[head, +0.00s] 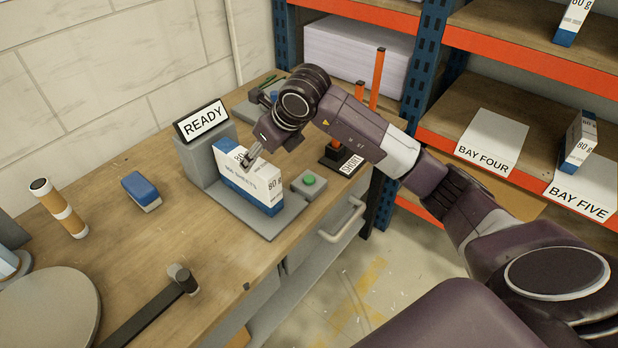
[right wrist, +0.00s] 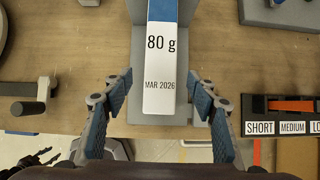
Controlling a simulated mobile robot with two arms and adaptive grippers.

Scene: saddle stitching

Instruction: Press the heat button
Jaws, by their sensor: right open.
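A green button (head: 309,180) sits on a small grey box at the right end of a grey machine base (head: 272,228). I do not make it out in the right wrist view. A white and blue paper ream (head: 250,184) marked 80 g stands on the base beside the button. My right gripper (head: 250,159) is at the top of the ream, left of the button. In the right wrist view its open fingers stand on either side of the ream (right wrist: 160,62), with gaps. The machine's sign (head: 202,121) reads READY.
An orange-post holder labelled SHORT (head: 350,164) stands beyond the button. Shelves with bay signs (head: 488,143) are at right.

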